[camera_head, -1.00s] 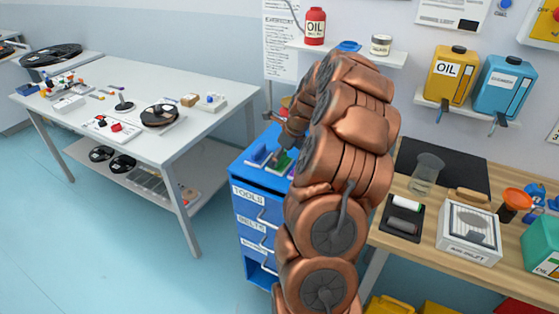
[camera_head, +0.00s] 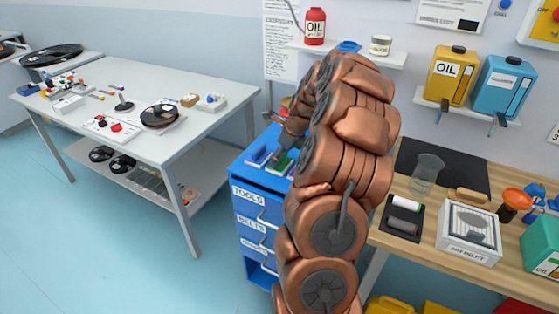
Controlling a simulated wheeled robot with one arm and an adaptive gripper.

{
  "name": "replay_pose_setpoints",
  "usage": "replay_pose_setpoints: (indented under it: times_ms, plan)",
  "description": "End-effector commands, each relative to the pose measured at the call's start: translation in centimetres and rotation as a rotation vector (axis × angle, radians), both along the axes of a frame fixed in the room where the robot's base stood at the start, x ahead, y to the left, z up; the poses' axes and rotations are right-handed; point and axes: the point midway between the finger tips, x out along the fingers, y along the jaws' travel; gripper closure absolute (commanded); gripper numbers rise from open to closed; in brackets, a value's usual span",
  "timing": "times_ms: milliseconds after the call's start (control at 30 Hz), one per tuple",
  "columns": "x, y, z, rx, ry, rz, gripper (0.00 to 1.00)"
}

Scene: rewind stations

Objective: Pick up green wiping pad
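A green item (camera_head: 285,165), which looks like the green wiping pad, lies in the tray area on top of the blue tool cabinet (camera_head: 258,195). Only part of it shows, because my arm covers the right side of the cabinet top. My gripper (camera_head: 275,157) points down at the cabinet top, close beside the green item. It is small and partly hidden by my arm, so I cannot tell whether it is open or shut, or whether it touches the pad.
A wooden workbench (camera_head: 425,240) stands at right with a glass beaker (camera_head: 426,172) and an air inlet box (camera_head: 468,232). A shelf with a red oil bottle (camera_head: 314,27) is above the cabinet. A white table (camera_head: 195,125) is at left, with clear floor in front.

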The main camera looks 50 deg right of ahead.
Motion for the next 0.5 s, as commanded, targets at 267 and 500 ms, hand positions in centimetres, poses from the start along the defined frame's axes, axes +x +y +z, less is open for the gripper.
replay_pose_setpoints:
  times_ms: [267,500]
  plan:
    - [0.1,-0.2,2.8,-0.006,-0.006,-0.002,0.61]
    - [0.1,-0.2,7.1,-0.004,-0.003,-0.001,0.61]
